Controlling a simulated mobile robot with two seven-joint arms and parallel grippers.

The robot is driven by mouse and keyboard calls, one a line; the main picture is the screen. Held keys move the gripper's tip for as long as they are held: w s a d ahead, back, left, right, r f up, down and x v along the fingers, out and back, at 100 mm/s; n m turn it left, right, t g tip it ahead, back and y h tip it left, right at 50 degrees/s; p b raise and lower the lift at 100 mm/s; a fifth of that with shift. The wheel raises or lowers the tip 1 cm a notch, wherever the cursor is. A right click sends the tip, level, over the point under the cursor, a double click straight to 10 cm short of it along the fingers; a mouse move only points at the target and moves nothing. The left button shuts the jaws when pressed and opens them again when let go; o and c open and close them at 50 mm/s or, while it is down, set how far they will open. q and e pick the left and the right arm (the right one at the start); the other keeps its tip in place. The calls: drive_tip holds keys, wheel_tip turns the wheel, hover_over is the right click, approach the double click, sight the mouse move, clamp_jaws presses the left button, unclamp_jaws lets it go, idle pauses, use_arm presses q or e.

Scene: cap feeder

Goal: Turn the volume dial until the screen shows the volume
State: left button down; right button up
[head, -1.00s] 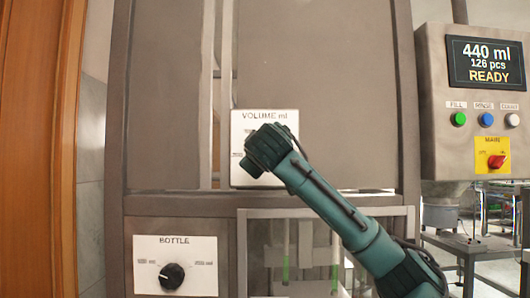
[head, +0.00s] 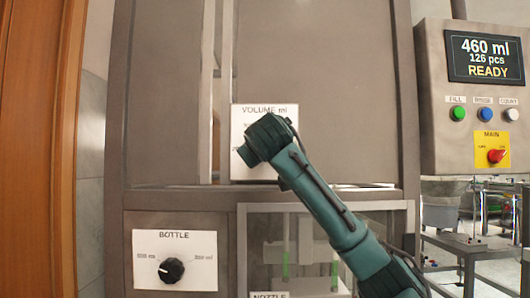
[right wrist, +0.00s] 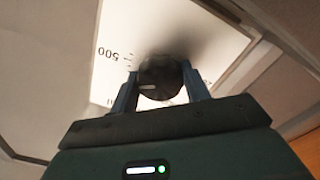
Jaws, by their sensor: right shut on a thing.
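The white volume plate (head: 250,116), marked "VOLUME ml", is on the grey machine front in the head view, and my right arm covers most of it. In the right wrist view the black volume dial (right wrist: 160,78) sits between the two fingers of my right gripper (right wrist: 159,88), which is shut on it. A "500" mark shows on the plate there. In the head view the dial and the fingers are hidden behind my right wrist. The screen (head: 485,58) at the upper right reads "460 ml", "126 pcs" and "READY". My left gripper is not in view.
A "BOTTLE" plate with a black knob (head: 171,270) is below left of the volume plate. The control box has green, blue and white buttons and a red main switch (head: 497,155) on yellow. A glazed compartment is below my right arm.

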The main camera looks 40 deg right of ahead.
drive_tip(key=m+b, duration=0.1)
drive_tip(key=m, duration=0.2)
drive_tip(key=shift+f+b, duration=0.15)
drive_tip(key=shift+b, duration=0.2)
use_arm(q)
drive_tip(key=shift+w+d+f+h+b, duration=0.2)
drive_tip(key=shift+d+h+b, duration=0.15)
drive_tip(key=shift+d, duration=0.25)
use_arm(e)
drive_tip(key=shift+m, duration=0.9)
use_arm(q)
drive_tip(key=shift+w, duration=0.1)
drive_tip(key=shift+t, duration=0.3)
use_arm(e)
drive_tip(key=o, duration=1)
